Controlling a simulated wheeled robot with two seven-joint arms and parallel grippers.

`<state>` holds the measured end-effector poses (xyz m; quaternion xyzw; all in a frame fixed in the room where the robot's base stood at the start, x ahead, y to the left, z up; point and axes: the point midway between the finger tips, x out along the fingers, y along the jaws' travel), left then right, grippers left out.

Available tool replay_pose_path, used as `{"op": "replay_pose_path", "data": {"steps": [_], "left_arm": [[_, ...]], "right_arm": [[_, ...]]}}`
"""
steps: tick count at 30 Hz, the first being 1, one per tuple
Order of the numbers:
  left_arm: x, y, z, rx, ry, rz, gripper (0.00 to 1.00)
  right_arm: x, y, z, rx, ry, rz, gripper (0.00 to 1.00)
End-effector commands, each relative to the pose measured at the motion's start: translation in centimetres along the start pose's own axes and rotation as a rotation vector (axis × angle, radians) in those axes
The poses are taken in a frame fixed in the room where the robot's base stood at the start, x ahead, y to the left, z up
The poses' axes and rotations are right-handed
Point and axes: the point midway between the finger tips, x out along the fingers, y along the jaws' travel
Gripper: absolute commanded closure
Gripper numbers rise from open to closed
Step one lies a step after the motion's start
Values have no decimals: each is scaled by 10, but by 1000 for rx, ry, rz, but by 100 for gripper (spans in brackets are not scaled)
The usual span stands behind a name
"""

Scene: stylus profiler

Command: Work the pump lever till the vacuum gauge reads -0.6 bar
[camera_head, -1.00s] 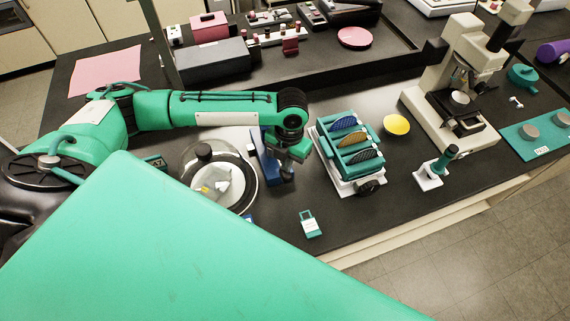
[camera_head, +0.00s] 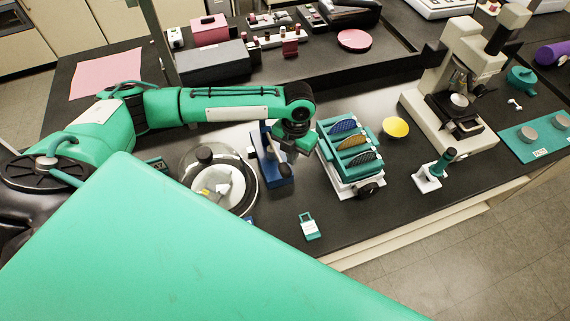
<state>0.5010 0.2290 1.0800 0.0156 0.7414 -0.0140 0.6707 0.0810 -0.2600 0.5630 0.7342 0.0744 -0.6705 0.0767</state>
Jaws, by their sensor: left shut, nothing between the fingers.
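The blue pump (camera_head: 277,176) stands on the dark bench just right of the round glass-covered chamber (camera_head: 243,207). The pump's lever is hard to make out beside my arm. My left gripper (camera_head: 303,147) is shut and empty, above and to the right of the pump, close to the left side of the teal rack. I cannot tell whether it touches the lever. My right gripper is out of view.
The teal rack (camera_head: 335,149) with coloured discs stands right of my gripper. A small teal-and-white padlock-like item (camera_head: 309,227) lies near the front edge. A yellow dish (camera_head: 396,127) and a microscope (camera_head: 431,118) are farther right. Bench in front of the pump is mostly clear.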

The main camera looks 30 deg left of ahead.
Motion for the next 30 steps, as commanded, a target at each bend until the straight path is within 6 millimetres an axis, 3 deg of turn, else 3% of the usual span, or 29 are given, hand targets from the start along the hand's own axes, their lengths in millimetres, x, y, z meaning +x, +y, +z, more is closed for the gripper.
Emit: {"op": "replay_pose_path", "data": {"steps": [4, 8, 21, 30], "left_arm": [[-5, 0, 0, 0, 0, 0, 100], [-23, 0, 1, 1, -3, -1, 100], [-117, -1, 2, 1, -2, -1, 100], [-138, 0, 1, 0, 1, 1, 100]], "right_arm": [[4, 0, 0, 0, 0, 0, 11], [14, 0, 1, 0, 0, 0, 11], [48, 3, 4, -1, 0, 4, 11], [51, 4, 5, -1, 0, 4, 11]]}}
